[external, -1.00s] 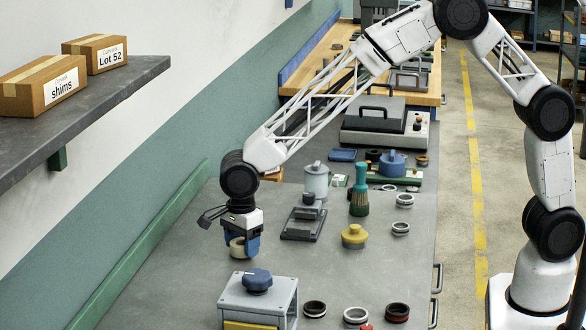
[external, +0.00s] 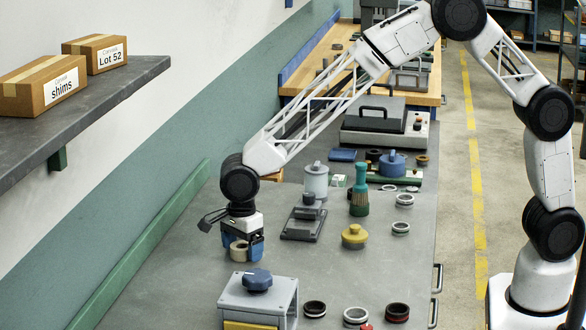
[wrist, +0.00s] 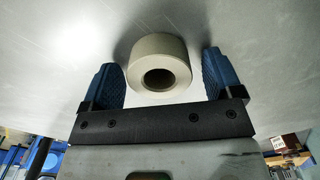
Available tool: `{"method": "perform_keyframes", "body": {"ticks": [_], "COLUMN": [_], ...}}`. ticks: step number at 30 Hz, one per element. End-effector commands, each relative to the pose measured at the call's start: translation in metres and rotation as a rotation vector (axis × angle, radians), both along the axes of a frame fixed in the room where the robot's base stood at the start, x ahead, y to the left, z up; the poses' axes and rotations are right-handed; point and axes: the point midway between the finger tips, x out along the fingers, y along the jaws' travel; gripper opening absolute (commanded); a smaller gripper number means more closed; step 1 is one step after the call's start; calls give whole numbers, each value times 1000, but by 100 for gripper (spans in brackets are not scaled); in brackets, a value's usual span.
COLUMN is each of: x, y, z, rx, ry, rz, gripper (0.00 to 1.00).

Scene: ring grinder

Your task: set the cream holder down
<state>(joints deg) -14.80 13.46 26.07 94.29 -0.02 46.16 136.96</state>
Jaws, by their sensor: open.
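The cream holder (external: 239,252) is a short cream cylinder with a dark round bore. It rests on the grey bench top at the left, behind the grey box with a blue knob. In the wrist view the cream holder (wrist: 159,62) lies between the two blue fingers, with a gap on each side. My gripper (external: 243,247) is open around it, low over the bench; its fingers also show in the wrist view (wrist: 160,84).
A grey box with a blue knob (external: 257,281) stands in front of my gripper. A dark grey fixture (external: 304,222) and a yellow knobbed part (external: 354,237) are to the right. Several rings, such as a dark one (external: 315,309), lie at the front. A green rail (external: 150,235) edges the left side.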

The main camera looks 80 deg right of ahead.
Motion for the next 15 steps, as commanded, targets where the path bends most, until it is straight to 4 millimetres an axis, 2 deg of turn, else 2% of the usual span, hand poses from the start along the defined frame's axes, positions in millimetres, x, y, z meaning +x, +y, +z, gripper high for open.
{"method": "perform_keyframes", "body": {"ticks": [8,15], "x": [0,0], "y": [0,0], "z": [12,42], "rx": [0,0], "ry": [-1,-1], "rz": [0,0], "gripper": [85,85]}}
